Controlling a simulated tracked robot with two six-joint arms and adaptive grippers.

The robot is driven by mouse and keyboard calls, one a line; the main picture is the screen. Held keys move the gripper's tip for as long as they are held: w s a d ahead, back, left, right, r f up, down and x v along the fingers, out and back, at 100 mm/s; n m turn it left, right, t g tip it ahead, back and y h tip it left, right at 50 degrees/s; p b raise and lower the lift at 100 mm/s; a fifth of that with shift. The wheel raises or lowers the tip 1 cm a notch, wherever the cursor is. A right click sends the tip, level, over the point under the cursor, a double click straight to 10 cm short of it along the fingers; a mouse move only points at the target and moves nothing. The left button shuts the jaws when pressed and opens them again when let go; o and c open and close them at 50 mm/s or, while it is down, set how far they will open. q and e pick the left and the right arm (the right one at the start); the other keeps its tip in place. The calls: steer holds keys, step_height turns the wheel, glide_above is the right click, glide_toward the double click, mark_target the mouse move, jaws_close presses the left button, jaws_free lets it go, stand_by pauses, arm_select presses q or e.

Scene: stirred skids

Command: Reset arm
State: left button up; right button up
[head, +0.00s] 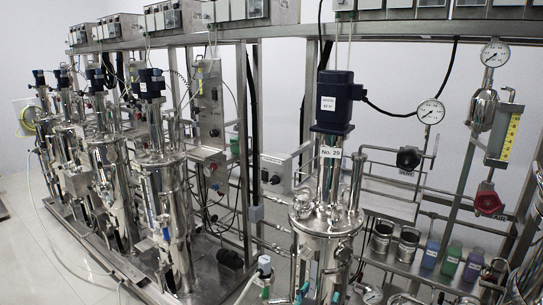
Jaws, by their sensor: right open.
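My right gripper (319,296) shows only at the bottom edge, right of centre, as what appear to be two teal tips with a gap between them. It is open, and nothing can be seen held between the tips. It stands in front of the lower part of a steel vessel (327,225) with a blue motor (334,102) on top and a label reading No. 29. Whether it touches the vessel cannot be told. The rest of the right arm is hidden below the frame. My left gripper is not in view.
Several steel vessels (168,215) stand in a row at left. Gauges (431,111), a red valve (488,203) and pipes crowd the right side. Steel cups (381,240) and coloured containers (451,260) stand on a low shelf. Pale floor (45,260) is open at far left.

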steer(key=s+d+f+n+g+y+p, duration=0.1)
steer(key=s+f+n+g+y, duration=0.15)
steer(key=s+f, duration=0.45)
steer(key=s+f+n+g+y+p, duration=0.1)
steer(key=s+f+g+y, duration=0.25)
steer(key=f, duration=0.65)
steer(key=s+f+g+y, duration=0.2)
steer(key=s+f+g, duration=0.1)
steer(key=s, duration=0.8)
steer(key=s+f+g+y+p, duration=0.1)
steer(key=s+f+g+y, duration=0.2)
steer(key=s, duration=0.8)
steer(key=shift+a+g+p, duration=0.3)
steer(key=shift+a+g, duration=0.05)
steer(key=shift+g, duration=0.35)
steer(key=shift+s+f, duration=0.1)
